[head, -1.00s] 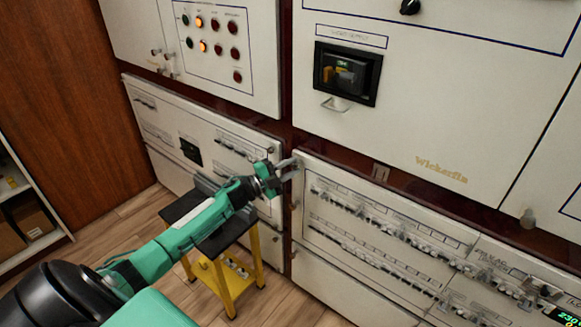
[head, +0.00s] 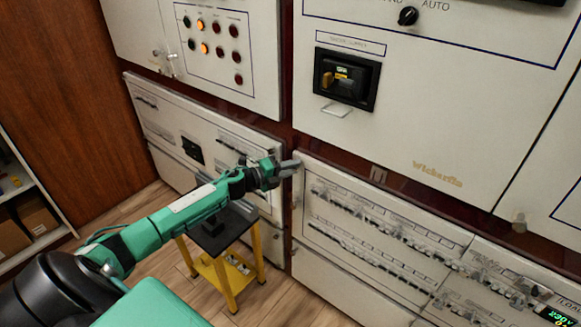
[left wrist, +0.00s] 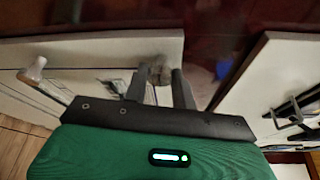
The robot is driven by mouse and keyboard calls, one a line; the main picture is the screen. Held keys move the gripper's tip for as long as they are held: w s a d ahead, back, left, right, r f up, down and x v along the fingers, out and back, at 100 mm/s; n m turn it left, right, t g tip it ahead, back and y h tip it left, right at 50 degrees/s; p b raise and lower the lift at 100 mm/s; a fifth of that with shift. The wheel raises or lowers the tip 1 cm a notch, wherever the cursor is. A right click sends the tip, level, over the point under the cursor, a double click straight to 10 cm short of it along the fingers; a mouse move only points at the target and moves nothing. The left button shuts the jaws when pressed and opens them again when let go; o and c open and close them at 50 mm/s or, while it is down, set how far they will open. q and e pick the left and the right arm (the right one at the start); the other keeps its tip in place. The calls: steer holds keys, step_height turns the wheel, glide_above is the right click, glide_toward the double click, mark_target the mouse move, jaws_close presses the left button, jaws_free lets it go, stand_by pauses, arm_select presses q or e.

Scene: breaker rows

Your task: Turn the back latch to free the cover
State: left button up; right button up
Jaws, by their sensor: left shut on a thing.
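My left gripper (head: 288,166) reaches in from the left to the seam between the low left panel (head: 165,118) and the breaker panel (head: 340,190). In the left wrist view its two dark fingers (left wrist: 156,85) are closed about a small greyish latch (left wrist: 158,70) near the corner of a pale panel (left wrist: 105,47). The fingers hide most of this latch, so I cannot tell its exact angle. Another pale latch (left wrist: 36,69) stands apart, farther left along that panel. My right gripper is not in view.
A yellow stand with a black top (head: 236,232) stands on the floor below my left arm. The breaker panel's rows of small switches lie right of the gripper. A cabinet with a dark recessed switch (head: 346,78) is above. A shelf (head: 30,210) is at far left.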

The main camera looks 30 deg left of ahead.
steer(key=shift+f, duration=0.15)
arm_select(q)
steer(key=o, duration=1)
steer(key=shift+s, duration=0.1)
steer(key=shift+b+v, duration=0.55)
steer(key=shift+v, duration=6.25)
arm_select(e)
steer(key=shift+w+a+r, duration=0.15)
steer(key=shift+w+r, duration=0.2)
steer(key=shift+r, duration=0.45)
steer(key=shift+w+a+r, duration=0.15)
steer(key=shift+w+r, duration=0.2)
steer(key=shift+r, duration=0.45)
